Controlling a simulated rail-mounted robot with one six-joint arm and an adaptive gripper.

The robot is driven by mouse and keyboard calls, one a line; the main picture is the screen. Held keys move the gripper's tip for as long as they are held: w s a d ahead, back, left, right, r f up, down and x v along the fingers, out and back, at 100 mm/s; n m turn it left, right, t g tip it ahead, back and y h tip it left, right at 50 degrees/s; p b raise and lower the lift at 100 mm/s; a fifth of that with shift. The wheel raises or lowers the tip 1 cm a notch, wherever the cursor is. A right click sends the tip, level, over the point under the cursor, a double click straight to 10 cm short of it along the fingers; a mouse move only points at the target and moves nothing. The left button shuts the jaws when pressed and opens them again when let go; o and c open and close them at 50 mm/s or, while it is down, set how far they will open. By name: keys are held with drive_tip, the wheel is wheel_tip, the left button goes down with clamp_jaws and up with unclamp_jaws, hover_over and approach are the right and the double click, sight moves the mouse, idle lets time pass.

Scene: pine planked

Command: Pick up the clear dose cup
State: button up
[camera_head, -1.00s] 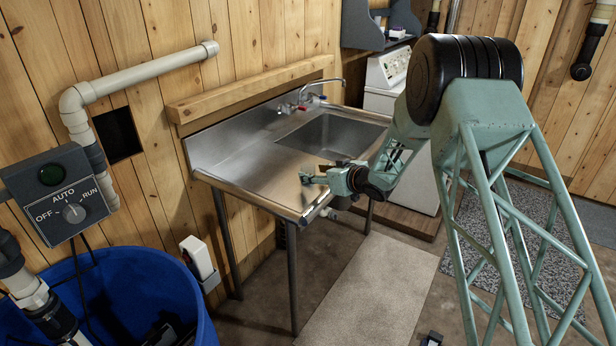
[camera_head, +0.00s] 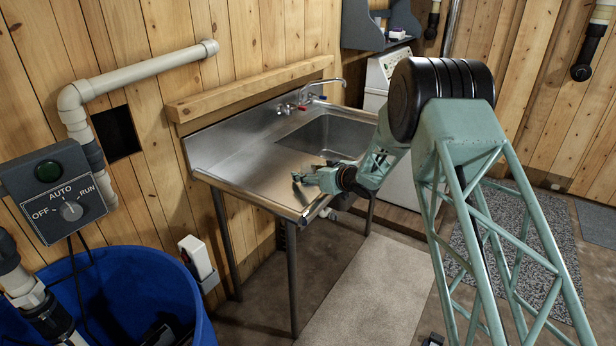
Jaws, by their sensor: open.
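My gripper (camera_head: 299,178) is open, over the front part of the steel sink counter (camera_head: 243,168), left of the basin. Its fingers point to the left, and it looks close to the counter surface; the exact height is hard to tell. I cannot make out the clear dose cup in this view. It may be too small, too transparent or hidden by my gripper and arm.
The sink basin (camera_head: 335,134) and faucet (camera_head: 304,97) lie behind and right of my gripper. A wooden ledge (camera_head: 250,90) runs along the wall. A blue barrel (camera_head: 140,290) and a control box (camera_head: 55,190) stand at left. The counter's left part looks clear.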

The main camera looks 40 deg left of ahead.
drive_tip(key=shift+c, duration=0.7)
drive_tip(key=c, duration=0.7)
drive_tip(key=shift+c, duration=0.2)
drive_tip(key=shift+r, duration=0.1)
wheel_tip(320, 180, up, 10)
drive_tip(key=p, duration=0.2)
idle(0.4)
